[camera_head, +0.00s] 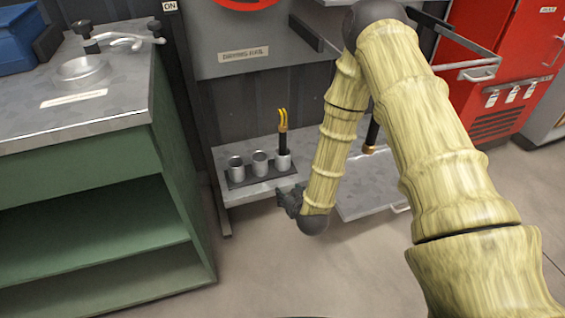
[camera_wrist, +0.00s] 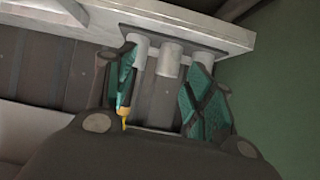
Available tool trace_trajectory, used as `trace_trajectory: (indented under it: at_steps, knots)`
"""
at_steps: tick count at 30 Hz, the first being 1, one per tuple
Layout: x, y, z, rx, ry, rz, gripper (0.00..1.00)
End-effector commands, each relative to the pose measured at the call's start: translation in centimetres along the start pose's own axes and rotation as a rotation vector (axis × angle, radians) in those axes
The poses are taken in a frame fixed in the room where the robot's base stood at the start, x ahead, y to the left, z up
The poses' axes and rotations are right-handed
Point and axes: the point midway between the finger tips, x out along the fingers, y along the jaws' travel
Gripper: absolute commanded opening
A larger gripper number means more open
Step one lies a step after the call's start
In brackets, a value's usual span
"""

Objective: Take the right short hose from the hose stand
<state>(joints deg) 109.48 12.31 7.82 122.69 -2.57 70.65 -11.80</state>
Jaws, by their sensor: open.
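The hose stand (camera_head: 235,183) is a dark strip with three grey cups on a low shelf. A short black hose with a brass and yellow top (camera_head: 283,125) stands upright in the right cup; the other two cups look empty. My gripper (camera_head: 290,200) is at the shelf's front edge, below and right of that cup. In the wrist view, the gripper (camera_wrist: 162,85) is open, with green pads. The hose's yellow end (camera_wrist: 124,110) shows beside the left finger there, overlapping it; I cannot tell whether they touch.
The grey shelf (camera_head: 235,195) lies under the stand. A green cabinet (camera_head: 100,160) with a metal top is at the left. Another dark hose with a brass end (camera_head: 370,148) is partly hidden behind my arm. A red cabinet (camera_head: 505,70) is at the right. Floor in front is clear.

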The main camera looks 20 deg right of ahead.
Motion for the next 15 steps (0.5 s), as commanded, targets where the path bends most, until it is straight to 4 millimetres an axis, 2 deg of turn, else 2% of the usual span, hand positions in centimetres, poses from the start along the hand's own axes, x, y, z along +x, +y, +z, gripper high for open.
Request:
trace_trajectory:
  at_steps: [1, 6, 15]
  knots:
    - [1.9, 0.3, 0.3, 0.002, 0.045, 0.007, 0.53]
    - [5.6, 1.1, -2.0, 0.000, 0.190, 0.031, 0.53]
    - [10.1, 3.0, -6.2, -0.002, 0.429, 0.088, 0.53]
